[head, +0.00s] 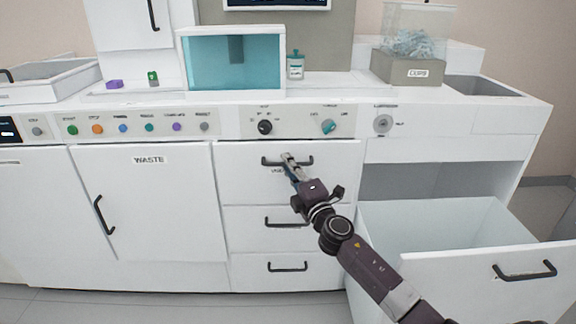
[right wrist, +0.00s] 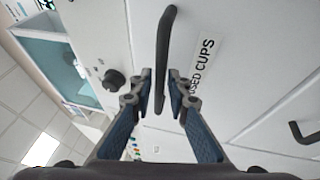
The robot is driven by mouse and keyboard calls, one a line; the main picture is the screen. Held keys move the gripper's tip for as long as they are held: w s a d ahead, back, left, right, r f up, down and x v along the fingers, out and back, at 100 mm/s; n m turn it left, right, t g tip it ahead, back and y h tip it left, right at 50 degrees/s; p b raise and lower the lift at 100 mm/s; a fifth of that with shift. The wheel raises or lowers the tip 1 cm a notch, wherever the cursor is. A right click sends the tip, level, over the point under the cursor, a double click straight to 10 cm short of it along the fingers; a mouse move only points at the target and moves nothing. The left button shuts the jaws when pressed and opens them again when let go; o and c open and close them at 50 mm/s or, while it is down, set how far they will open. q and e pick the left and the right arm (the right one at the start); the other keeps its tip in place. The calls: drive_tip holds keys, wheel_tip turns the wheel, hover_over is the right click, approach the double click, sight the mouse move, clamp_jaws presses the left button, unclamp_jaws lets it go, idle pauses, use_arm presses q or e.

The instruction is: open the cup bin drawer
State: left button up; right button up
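The white drawer (head: 240,185) labelled "USED CUPS" is closed, at the top of the middle stack. Its black bar handle (head: 270,161) also shows in the right wrist view (right wrist: 165,45), next to the label (right wrist: 203,72). My right gripper (head: 287,160) is at this handle. In the right wrist view its fingers (right wrist: 160,82) are apart, with part of the bar between them and a small gap on each side. The gripper covers part of the label in the head view. My left gripper is not in view.
Two closed drawers lie below, with handles (head: 287,223) and (head: 287,267). A large bin drawer (head: 460,285) stands open at the right, near my right arm. The WASTE door (head: 148,205) is closed at the left. Knobs (head: 265,127) sit above the drawer.

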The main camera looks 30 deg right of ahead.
drive_tip(key=shift+w, duration=0.15)
drive_tip(key=shift+c, duration=0.7)
clamp_jaws()
